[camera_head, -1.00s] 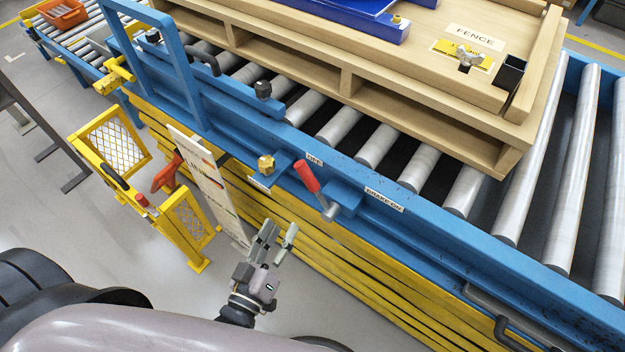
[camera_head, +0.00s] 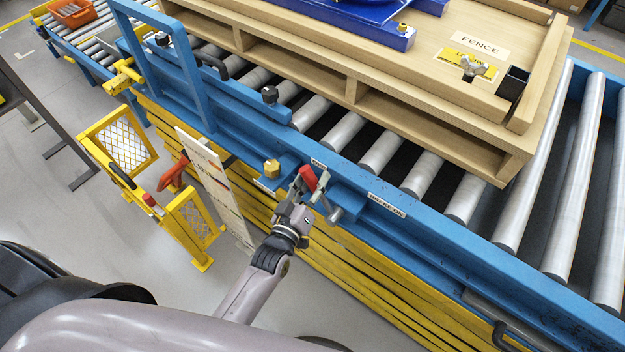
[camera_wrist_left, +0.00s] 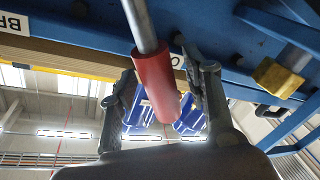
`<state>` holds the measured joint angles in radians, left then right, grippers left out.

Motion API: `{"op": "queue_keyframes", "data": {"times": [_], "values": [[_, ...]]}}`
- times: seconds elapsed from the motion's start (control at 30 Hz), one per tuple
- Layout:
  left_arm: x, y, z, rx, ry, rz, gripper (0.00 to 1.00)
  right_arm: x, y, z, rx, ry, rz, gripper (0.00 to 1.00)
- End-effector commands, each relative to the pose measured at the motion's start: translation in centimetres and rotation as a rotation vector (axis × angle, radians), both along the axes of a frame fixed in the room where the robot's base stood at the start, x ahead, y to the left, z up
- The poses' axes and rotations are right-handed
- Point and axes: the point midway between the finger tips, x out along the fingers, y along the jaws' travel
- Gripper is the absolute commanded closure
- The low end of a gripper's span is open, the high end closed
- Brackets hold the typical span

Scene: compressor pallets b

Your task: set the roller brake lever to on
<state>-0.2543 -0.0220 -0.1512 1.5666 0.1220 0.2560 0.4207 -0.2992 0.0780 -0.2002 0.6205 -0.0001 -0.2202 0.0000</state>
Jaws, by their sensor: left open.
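The roller brake lever has a red grip (camera_head: 308,178) on a grey metal shaft, mounted on the blue conveyor rail (camera_head: 440,228). It leans up and left, toward the "OFF" label, away from the "BRAKE ON" label (camera_head: 387,205) to the right. My left gripper (camera_head: 312,186) is at the red grip. In the left wrist view the red grip (camera_wrist_left: 157,85) sits between the two open fingers (camera_wrist_left: 163,95), which stand on either side of it. I cannot tell whether a finger touches it. My right gripper is not in view.
A wooden pallet (camera_head: 400,120) with a blue machine base rests on the rollers. A yellow gate (camera_head: 180,215) and a white signboard (camera_head: 215,185) stand left of my arm.

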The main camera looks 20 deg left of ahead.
Motion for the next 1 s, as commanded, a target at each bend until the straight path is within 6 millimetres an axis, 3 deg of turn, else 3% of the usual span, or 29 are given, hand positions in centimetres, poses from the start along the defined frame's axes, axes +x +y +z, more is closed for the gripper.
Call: {"op": "queue_keyframes", "data": {"times": [0.2,0.87,1.0], "values": [[0.01,0.0,-0.01,0.0,0.0,0.0,0.56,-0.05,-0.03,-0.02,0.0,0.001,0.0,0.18],[-0.02,0.0,-0.01,0.0,0.0,0.0,1.0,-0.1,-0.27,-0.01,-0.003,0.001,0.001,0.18],[-0.02,0.01,-0.02,0.0,0.0,0.0,1.0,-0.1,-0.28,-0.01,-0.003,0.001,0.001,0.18]]}}
